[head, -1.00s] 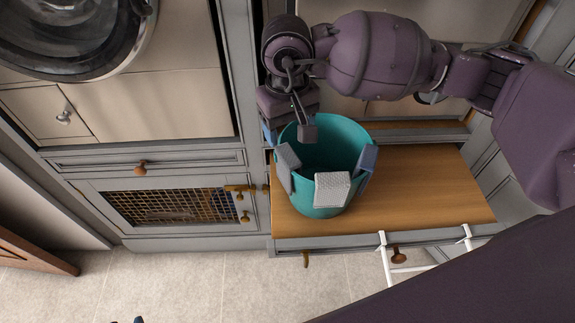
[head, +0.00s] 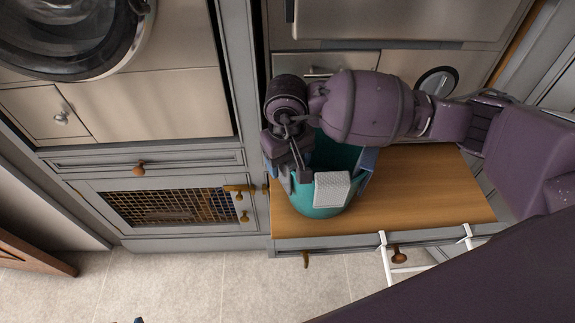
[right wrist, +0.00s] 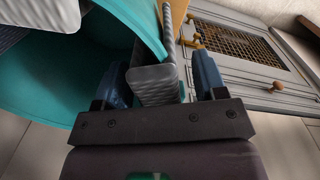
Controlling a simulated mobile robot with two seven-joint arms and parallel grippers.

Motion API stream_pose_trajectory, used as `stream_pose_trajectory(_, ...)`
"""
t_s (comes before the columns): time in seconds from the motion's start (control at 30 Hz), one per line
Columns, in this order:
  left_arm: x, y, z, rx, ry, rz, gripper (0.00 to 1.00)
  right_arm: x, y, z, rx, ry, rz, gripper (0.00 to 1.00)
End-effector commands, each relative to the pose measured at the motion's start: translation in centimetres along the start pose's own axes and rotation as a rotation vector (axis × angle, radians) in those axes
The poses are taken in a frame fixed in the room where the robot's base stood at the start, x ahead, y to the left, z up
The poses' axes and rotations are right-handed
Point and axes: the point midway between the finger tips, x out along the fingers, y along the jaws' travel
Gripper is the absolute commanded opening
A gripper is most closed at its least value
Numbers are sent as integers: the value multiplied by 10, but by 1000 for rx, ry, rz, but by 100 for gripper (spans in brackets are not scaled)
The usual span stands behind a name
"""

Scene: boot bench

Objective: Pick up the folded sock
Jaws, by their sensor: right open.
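A teal bucket (head: 318,211) stands on the wooden bench top with folded socks draped over its rim. A grey folded sock (right wrist: 155,84) on the bucket's left side lies between the two blue fingers of my right gripper (right wrist: 160,68). The fingers are open, one on each side of it. In the head view my right gripper (head: 290,172) largely covers this sock. A small blue tip (head: 138,320) at the bottom edge may be my left gripper.
The wooden bench top (head: 430,185) is clear right of the bucket. A mesh-fronted cabinet (head: 170,206) with brass latches stands left of the bench. A white rail (head: 385,256) hangs at the bench's front. Grey cabinet fronts rise behind.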

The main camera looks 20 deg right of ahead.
Motion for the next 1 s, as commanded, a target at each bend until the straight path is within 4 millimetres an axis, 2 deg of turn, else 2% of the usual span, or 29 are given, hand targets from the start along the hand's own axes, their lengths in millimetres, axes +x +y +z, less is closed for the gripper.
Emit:
stream_pose_trajectory(0.17, 0, 0, 0, 0, 1, 0, 43, 0, 0, 0, 0, 1, 0, 65)
stream_pose_trajectory(0.5, 0, 0, -1, 0, 1, 0, 43, -1, 0, 0, 0, 1, 0, 13)
stream_pose_trajectory(0.8, 0, 0, -1, 0, 2, 0, 43, -4, 0, 0, -1, 2, 0, 12)
stream_pose_trajectory(1.0, -1, 0, -4, 0, 6, 0, 43, -29, 1, -1, 0, 6, 2, 12)
